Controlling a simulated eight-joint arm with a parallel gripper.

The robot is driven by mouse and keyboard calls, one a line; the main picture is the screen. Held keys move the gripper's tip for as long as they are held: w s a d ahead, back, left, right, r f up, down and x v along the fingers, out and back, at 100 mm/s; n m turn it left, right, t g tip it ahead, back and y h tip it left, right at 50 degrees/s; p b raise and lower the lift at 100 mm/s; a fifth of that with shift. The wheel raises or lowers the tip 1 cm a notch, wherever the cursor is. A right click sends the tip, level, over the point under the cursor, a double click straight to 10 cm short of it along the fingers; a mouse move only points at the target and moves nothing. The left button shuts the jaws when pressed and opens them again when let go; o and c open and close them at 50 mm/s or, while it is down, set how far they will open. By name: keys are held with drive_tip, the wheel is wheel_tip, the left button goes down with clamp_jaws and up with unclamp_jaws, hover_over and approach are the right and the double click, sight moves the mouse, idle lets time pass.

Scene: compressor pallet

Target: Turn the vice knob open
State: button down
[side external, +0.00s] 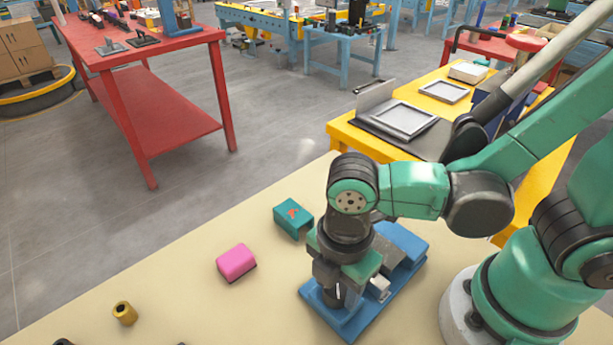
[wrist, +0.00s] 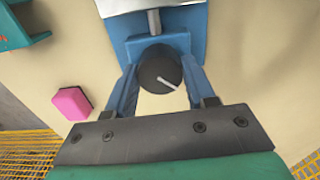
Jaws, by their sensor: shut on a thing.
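The blue vice (side external: 402,240) sits on the beige table under my arm, and its near end also shows at the top of the wrist view (wrist: 188,20). In the wrist view the vice knob (wrist: 158,72) is a dark round disc with a white line pointing to the lower right. My gripper (wrist: 161,78) has one blue finger on each side of the knob and is shut on it. In the side view my gripper (side external: 334,293) points straight down at the vice's near end, and my wrist hides part of the vice.
A pink block (side external: 236,262) and a teal bracket-shaped part (side external: 293,217) lie left of the vice. A brass cylinder (side external: 124,313) stands farther left near the front. The beige table between them is clear. A yellow table (side external: 345,133) with trays stands behind.

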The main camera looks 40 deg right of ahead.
sight(338, 285)
drive_tip(key=n, duration=0.4)
drive_tip(key=shift+n, duration=2.1)
drive_tip(key=shift+c, duration=1.4)
unclamp_jaws()
drive_tip(key=shift+r, duration=0.15)
drive_tip(key=shift+r, duration=2.7)
